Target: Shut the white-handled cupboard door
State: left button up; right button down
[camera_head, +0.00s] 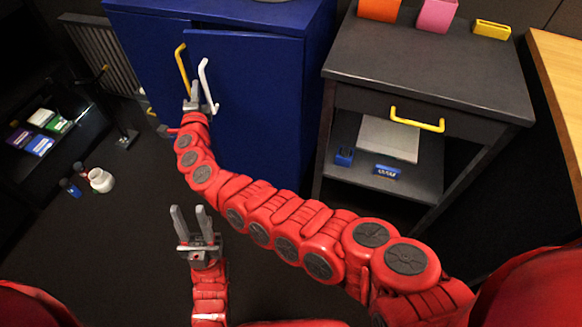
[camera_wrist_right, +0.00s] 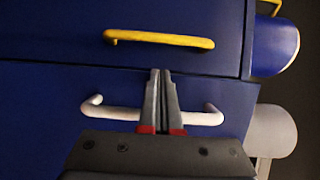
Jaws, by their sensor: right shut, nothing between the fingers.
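The blue cupboard (camera_head: 250,14) stands at the upper left of the head view. Its right door (camera_head: 255,90) carries the white handle (camera_head: 204,76) and looks slightly ajar, with a dark gap along its top edge. The white handle (camera_wrist_right: 110,111) also shows in the wrist view. My right gripper (camera_head: 192,92) is shut and empty at that door. In the wrist view its fingertips (camera_wrist_right: 160,72) cross in front of the white handle, near the seam between the doors; contact is unclear. My left gripper (camera_head: 188,212) is open and empty, low over the floor.
The neighbouring door has a yellow handle (camera_head: 181,68). A dark drawer unit (camera_head: 430,65) with a yellow drawer handle (camera_head: 417,120) stands to the right. A white jar (camera_head: 101,180) sits on the floor at left. Floor before the cupboard is mostly clear.

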jog(key=w, duration=0.1)
jog(key=b, duration=0.1)
jog(key=w+b, duration=0.1)
jog(key=shift+w+d+r, duration=0.15)
jog(key=shift+w+d, duration=0.1)
jog(key=shift+w, duration=0.05)
dwell(0.3)
